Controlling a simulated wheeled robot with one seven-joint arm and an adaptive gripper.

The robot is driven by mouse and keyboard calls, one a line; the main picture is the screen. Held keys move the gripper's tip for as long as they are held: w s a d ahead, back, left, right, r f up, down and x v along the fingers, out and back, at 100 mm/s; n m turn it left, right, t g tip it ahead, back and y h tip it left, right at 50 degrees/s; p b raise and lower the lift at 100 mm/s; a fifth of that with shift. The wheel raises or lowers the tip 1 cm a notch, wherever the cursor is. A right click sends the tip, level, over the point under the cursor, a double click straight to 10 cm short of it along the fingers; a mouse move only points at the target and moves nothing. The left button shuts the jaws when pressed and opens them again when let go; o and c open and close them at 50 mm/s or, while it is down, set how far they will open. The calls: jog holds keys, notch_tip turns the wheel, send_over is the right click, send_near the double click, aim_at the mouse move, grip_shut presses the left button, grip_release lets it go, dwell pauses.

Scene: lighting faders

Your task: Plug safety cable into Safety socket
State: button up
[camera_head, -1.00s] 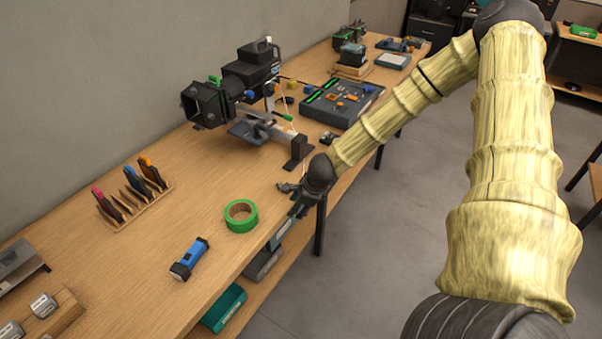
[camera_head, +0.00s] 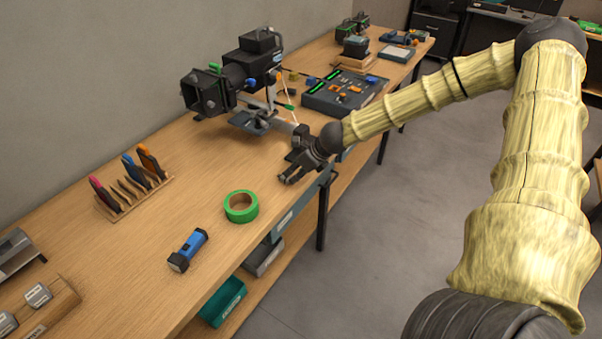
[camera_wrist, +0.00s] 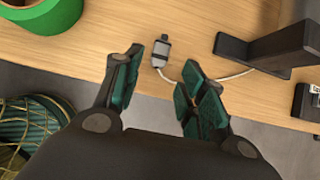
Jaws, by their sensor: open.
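A small grey plug (camera_wrist: 160,50) with a white cable (camera_wrist: 232,74) lies near the table's front edge in the wrist view. The cable runs right toward a black stand (camera_wrist: 265,47). My gripper (camera_wrist: 160,66) is open and empty, with its two fingers on either side of the plug's near end and no clear contact. In the head view my gripper (camera_head: 288,177) is over the table edge, right of the green tape, and hides the plug. A black spotlight (camera_head: 240,75) stands behind it. I cannot tell which part is the Safety socket.
A green tape roll (camera_head: 241,207) and a blue flashlight (camera_head: 188,250) lie left of my gripper. A tool rack (camera_head: 132,195) is further left. A lighting console (camera_head: 343,92) stands at the back right. The table between the tape and the spotlight is mostly clear.

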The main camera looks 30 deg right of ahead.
aim_at(290, 183)
jog(key=shift+b+x, duration=1.5)
jog(key=shift+x, duration=0.9)
grip_shut()
jog(key=shift+r+p, duration=2.4)
jog(key=shift+r, duration=0.2)
jog(key=shift+f, duration=0.1)
